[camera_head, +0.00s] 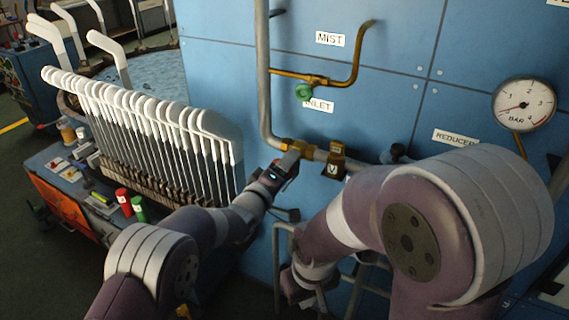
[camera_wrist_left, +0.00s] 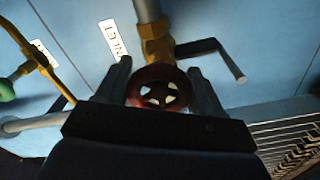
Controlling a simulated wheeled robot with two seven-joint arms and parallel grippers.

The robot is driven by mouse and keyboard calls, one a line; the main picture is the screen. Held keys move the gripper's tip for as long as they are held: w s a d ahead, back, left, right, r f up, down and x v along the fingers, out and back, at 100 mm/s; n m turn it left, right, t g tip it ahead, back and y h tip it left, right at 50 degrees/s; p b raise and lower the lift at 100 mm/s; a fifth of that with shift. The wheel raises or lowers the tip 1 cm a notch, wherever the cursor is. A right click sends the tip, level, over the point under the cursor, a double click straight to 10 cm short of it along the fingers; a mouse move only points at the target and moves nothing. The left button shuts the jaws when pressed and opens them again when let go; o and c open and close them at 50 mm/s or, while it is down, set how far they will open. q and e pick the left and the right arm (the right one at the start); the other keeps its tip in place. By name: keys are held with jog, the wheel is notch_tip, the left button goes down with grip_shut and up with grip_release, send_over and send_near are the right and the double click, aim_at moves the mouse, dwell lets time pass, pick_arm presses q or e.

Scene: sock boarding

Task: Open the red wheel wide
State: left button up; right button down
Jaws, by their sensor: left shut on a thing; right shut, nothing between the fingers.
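The red wheel (camera_wrist_left: 140,76) is a small spoked handwheel on a brass valve (camera_wrist_left: 157,45), seen in the left wrist view. My left gripper (camera_wrist_left: 160,85) is shut on it, one finger at each side of the rim. In the head view my left gripper (camera_head: 289,160) reaches the brass fitting (camera_head: 296,146) on the grey pipe and hides most of the wheel. My right gripper (camera_head: 299,287) is low in the middle of the head view, below the pipe and away from the wheel. It is shut and empty, partly hidden by its own arm.
A green knob (camera_head: 304,92) sits on the MIST branch above. A yellow valve body (camera_head: 337,155) is just right of the wheel. A round pressure gauge (camera_head: 524,104) is at right. A rack of white sock boards (camera_head: 150,125) stands at left, near the left arm.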

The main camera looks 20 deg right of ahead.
pick_arm(q)
jog(key=n, duration=0.2)
jog(key=n+p, duration=0.1)
jog(key=n, duration=0.1)
jog(key=shift+s+f, duration=0.15)
jog(key=shift+f, duration=0.05)
jog(key=shift+n+p, duration=0.5)
jog(key=shift+n, duration=1.2)
jog(key=o, duration=1)
jog(key=shift+d+r, duration=0.1)
jog(key=shift+r, duration=0.05)
jog(key=v, duration=1.2)
jog(key=shift+s+a+b, duration=0.25)
jog(key=shift+s+b, duration=0.05)
jog(key=shift+b, duration=0.05)
